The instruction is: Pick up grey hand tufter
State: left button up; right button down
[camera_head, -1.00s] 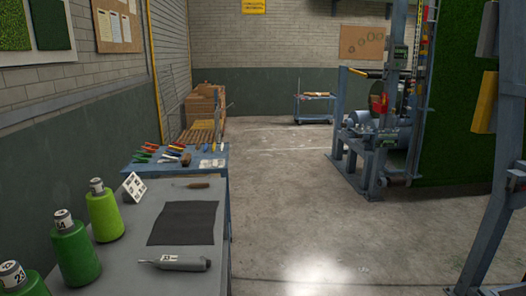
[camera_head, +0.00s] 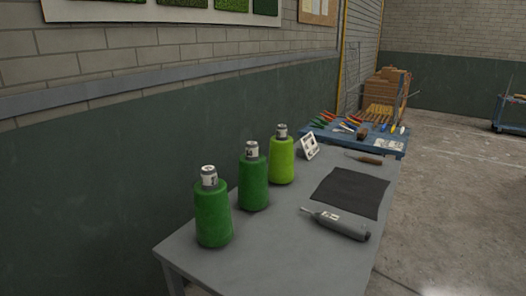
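The grey hand tufter (camera_head: 341,226) lies on its side on the grey table (camera_head: 272,258), close to the table's right edge. Its thin metal tip points to the left and its thicker body to the right. It lies just in front of a dark square mat (camera_head: 350,191), apart from it. Neither of my grippers shows in the head view, and nothing touches the tufter.
Three green yarn cones (camera_head: 252,180) stand along the wall side of the table. A blue tool cart (camera_head: 384,144) stands behind. Open floor (camera_head: 450,215) lies to the right.

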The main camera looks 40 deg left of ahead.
aim_at(350, 228)
jog(key=j, duration=0.55)
jog(key=k+j+z, duration=0.1)
jog(key=j, duration=0.45)
jog(key=k+j, duration=0.1)
jog(key=j, duration=0.45)
jog(key=k+j+z, duration=0.1)
jog(key=j, duration=1.05)
jog(key=k+j+z, duration=0.1)
jog(key=j, duration=0.4)
jog(key=k, duration=0.05)
